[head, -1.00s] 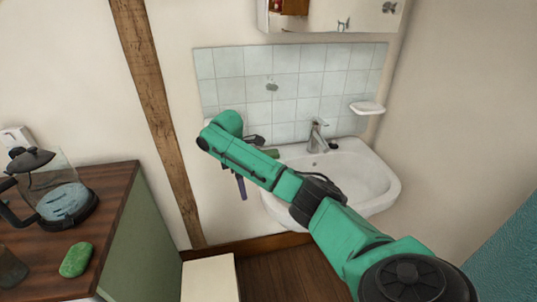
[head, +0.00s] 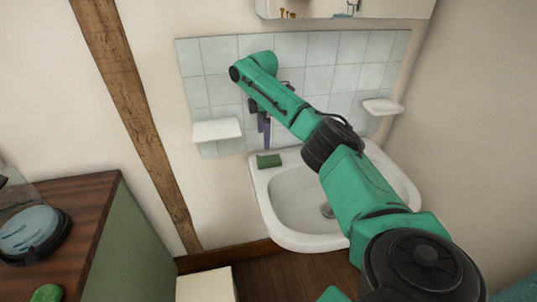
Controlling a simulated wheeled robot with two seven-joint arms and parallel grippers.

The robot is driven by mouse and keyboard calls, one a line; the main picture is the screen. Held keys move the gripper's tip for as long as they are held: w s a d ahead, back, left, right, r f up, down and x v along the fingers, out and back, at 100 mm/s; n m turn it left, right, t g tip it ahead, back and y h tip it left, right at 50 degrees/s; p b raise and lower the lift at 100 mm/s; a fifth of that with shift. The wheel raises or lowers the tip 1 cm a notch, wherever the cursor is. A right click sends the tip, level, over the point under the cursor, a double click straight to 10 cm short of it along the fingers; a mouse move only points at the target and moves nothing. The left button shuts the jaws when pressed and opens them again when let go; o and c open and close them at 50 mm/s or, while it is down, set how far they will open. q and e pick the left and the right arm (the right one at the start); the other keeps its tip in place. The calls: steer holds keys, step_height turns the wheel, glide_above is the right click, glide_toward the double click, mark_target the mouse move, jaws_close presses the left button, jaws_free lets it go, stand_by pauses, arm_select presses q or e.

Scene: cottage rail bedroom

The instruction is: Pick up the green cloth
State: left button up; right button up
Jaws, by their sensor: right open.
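A small dark green folded piece, which looks like the green cloth (head: 268,161), lies on the back left rim of the white sink (head: 290,237). My right gripper (head: 264,140) hangs from the end of the green arm, with its fingers pointing down just above the cloth in the picture. It is open and holds nothing that I can see. I cannot tell the exact gap between the fingers and the cloth. My left gripper is not in view.
White soap shelves (head: 217,130) stick out from the tiles left and right of my arm. A mirror cabinet (head: 350,8) hangs above.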

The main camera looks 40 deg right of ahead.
mark_target(265, 157)
step_height(265, 157, down, 4)
steer(key=shift+s, duration=0.15)
steer(key=f, duration=0.2)
steer(key=f+p, duration=0.1)
steer(key=f, duration=0.2)
steer(key=shift+d+f+p, duration=0.3)
steer(key=shift+d+f, duration=0.05)
steer(key=shift+d, duration=0.05)
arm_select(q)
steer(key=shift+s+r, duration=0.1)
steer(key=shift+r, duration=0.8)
arm_select(e)
steer(key=shift+f, duration=0.4)
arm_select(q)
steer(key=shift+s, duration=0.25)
arm_select(e)
steer(key=c, duration=1.4)
